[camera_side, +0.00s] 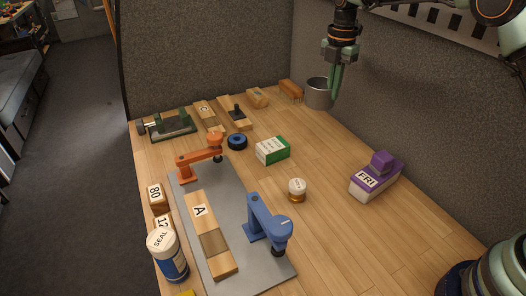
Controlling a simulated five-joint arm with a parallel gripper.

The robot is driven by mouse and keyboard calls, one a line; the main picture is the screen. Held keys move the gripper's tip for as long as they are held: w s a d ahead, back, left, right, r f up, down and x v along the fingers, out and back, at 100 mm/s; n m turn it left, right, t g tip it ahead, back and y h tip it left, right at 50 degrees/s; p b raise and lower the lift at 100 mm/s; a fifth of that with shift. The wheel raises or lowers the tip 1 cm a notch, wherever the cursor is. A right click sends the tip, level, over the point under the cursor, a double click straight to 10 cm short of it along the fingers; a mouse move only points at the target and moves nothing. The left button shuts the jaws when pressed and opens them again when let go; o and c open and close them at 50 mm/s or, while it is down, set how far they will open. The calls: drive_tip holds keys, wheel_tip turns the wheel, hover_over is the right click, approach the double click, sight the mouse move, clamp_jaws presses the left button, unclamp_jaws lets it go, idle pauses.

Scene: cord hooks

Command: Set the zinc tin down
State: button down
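The zinc tin (317,96) is a grey, open-topped metal can at the back right of the table, near the grey partition. My gripper (335,92) points straight down at the tin's right side. Its green fingers are close together at the right rim and look shut on the tin's wall. The fingers hide part of that side. The tin looks upright. I cannot tell whether its base touches the table.
A wooden brush (291,89) stands just left of the tin, with wooden blocks (257,97) beyond. A green-and-white box (272,151), a small jar (297,189) and a purple FRI block (374,178) stand nearer. The wood between the tin and the jar is clear.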

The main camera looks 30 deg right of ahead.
wheel_tip(320, 180, down, 14)
drive_tip(key=shift+r, duration=0.1)
idle(0.4)
drive_tip(key=c, duration=1.1)
unclamp_jaws()
